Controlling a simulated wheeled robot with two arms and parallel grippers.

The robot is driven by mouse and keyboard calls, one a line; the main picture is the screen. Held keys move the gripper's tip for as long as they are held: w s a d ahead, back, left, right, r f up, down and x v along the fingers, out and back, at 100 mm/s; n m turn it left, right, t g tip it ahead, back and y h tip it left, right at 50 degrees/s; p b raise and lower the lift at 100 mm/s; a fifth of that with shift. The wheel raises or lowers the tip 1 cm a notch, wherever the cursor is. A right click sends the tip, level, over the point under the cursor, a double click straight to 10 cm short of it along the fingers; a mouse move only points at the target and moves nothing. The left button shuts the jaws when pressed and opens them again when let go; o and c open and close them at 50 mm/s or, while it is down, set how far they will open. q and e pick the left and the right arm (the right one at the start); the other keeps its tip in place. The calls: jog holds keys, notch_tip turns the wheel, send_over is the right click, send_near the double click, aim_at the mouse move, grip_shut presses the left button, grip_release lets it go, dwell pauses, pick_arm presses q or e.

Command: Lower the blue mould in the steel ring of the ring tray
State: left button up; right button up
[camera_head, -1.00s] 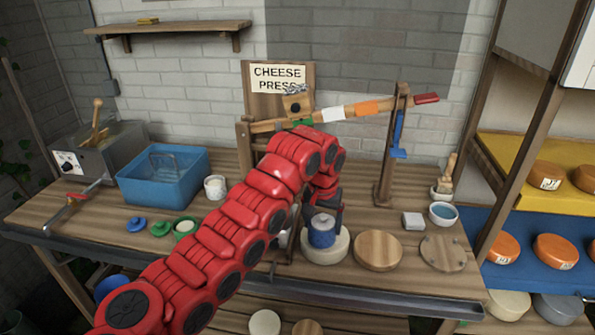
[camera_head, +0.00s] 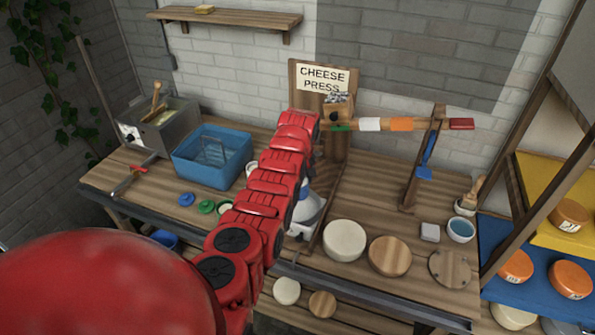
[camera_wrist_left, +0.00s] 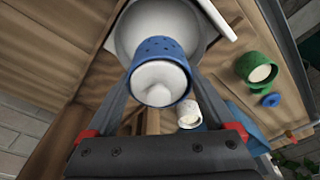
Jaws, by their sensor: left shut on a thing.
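The blue mould (camera_wrist_left: 154,53) is in the left wrist view, a perforated cup with a white rounded mass at its near end. My left gripper (camera_wrist_left: 160,82) is shut on it, one finger on each side. Behind the mould is a round grey-white steel ring (camera_wrist_left: 124,38), with a pale tray edge (camera_wrist_left: 217,18) beside it. The mould overlaps the ring in this view; I cannot tell whether it is inside or above it. In the head view my red left arm hides the gripper and most of the mould. A grey-white shape (camera_head: 309,209) shows beside the arm at the press. My right gripper is not in view.
The cheese press post and lever (camera_head: 385,125) stand close by the arm. A bare pale disc (camera_head: 344,240) and a wooden disc (camera_head: 390,256) lie right of the press. A blue tub (camera_head: 212,160) and small lids (camera_head: 187,199) lie to the left.

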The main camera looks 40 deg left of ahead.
pick_arm(q)
jog(key=shift+s+a+f, duration=0.1)
jog(key=shift+a+f, duration=0.05)
jog(key=shift+f+b, duration=0.9)
jog(key=shift+f, duration=0.65)
jog(key=shift+f+b, duration=1.65)
jog(key=shift+f, duration=0.55)
jog(key=shift+f+b, duration=0.5)
jog(key=shift+f, duration=0.05)
jog(key=o, duration=1.1)
jog(key=shift+c, duration=0.2)
